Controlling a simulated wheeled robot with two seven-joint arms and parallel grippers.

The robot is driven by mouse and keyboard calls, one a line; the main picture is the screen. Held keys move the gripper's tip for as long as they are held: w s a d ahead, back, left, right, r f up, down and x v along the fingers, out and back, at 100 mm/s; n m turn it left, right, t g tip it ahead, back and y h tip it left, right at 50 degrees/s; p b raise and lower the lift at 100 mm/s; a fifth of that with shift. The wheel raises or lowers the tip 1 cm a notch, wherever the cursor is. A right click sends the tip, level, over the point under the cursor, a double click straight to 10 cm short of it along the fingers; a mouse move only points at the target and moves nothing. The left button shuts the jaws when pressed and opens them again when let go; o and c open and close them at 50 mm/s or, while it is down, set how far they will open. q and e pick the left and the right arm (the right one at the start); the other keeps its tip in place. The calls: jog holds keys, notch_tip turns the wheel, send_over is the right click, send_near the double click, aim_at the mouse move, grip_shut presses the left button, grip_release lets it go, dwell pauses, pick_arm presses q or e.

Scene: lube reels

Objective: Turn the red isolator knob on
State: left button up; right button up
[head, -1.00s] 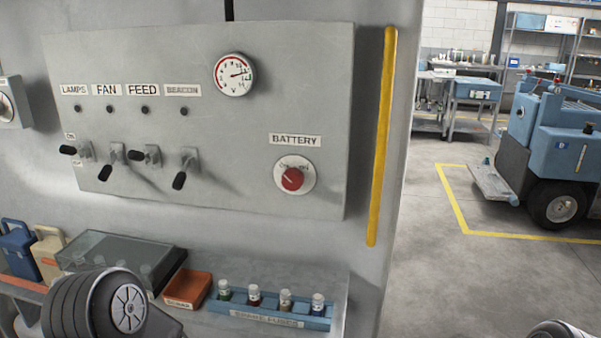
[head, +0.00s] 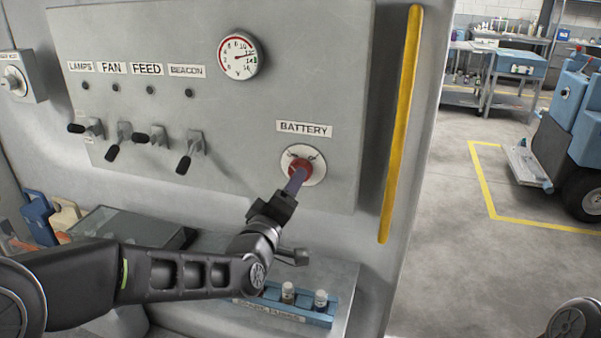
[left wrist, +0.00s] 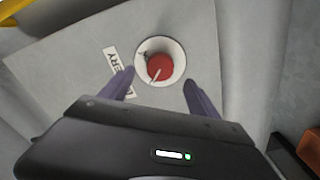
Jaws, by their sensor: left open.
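The red isolator knob (head: 304,165) sits on a round white dial under the BATTERY label (head: 304,128), on the grey panel (head: 240,120). My left gripper (head: 297,178) reaches up to it from below, its purple fingers partly over the knob in the head view. In the left wrist view, the knob (left wrist: 160,68) lies ahead, centred between and slightly beyond the two spread purple fingertips (left wrist: 158,84). The fingers are apart and do not visibly touch the knob. A pale pointer line shows on the knob's face. My right gripper is out of view.
Several toggle switches (head: 155,136) with black handles stand out left of the knob. A round gauge (head: 238,56) is above. Below, a shelf holds a blue rack (head: 318,318) with small bottles. A yellow strip (head: 402,125) runs along the panel's right side.

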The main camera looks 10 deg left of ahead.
pick_arm(q)
jog(key=w+p, duration=0.1)
jog(key=w, duration=0.3)
jog(key=w+p, duration=0.1)
jog(key=w, duration=0.2)
jog(key=shift+w+d+f, duration=0.1)
jog(key=shift+w+d, duration=0.1)
jog(key=shift+w, duration=0.15)
jog(key=shift+c, duration=0.5)
jog(key=c, duration=1.3)
jog(key=shift+o, duration=0.2)
